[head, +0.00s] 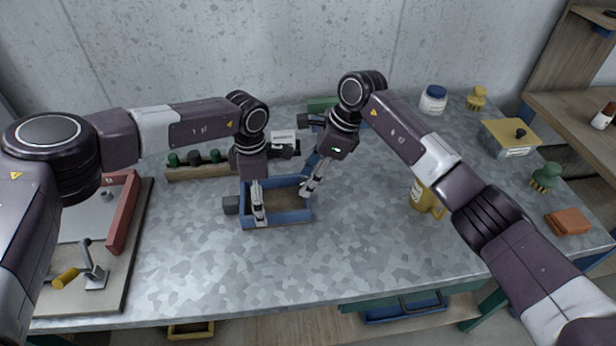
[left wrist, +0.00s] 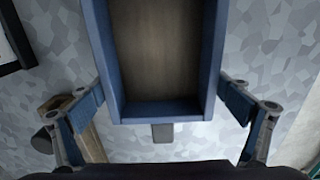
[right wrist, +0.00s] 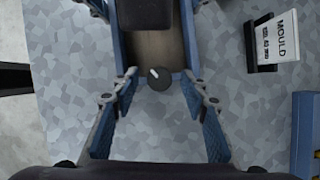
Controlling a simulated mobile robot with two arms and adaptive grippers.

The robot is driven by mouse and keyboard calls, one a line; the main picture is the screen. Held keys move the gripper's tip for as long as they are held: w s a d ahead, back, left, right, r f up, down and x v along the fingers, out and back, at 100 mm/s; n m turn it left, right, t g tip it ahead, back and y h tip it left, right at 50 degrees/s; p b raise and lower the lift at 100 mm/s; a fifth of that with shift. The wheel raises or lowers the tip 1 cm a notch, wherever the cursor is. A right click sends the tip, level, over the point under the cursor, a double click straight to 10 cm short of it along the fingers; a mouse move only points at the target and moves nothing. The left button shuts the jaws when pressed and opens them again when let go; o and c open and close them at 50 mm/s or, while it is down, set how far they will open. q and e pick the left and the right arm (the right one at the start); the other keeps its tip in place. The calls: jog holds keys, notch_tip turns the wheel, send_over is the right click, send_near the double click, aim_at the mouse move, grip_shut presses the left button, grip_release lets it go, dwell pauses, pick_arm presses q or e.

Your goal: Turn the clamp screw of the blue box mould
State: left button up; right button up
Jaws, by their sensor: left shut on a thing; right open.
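The blue box mould (head: 276,222) is an open rectangular frame on the grey table; its dark inside shows in the left wrist view (left wrist: 165,50). My left gripper (head: 259,215) is shut on the mould, its fingers against the outsides of the two long walls. A small grey block (left wrist: 162,132) sticks out at one end. In the right wrist view the clamp screw (right wrist: 158,79), a dark round knob with a white mark, is at the mould's other end. My right gripper (right wrist: 160,82) is open, its fingers on either side of the knob, apart from it. In the head view this gripper hides the knob.
A mould label (right wrist: 281,38) stands near the mould. A wooden rack (head: 205,172) with dark-topped pieces is behind left. A red-edged board (head: 125,212) lies at left.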

jog(key=shift+f, duration=0.15)
jog(key=shift+c, duration=0.3)
grip_shut()
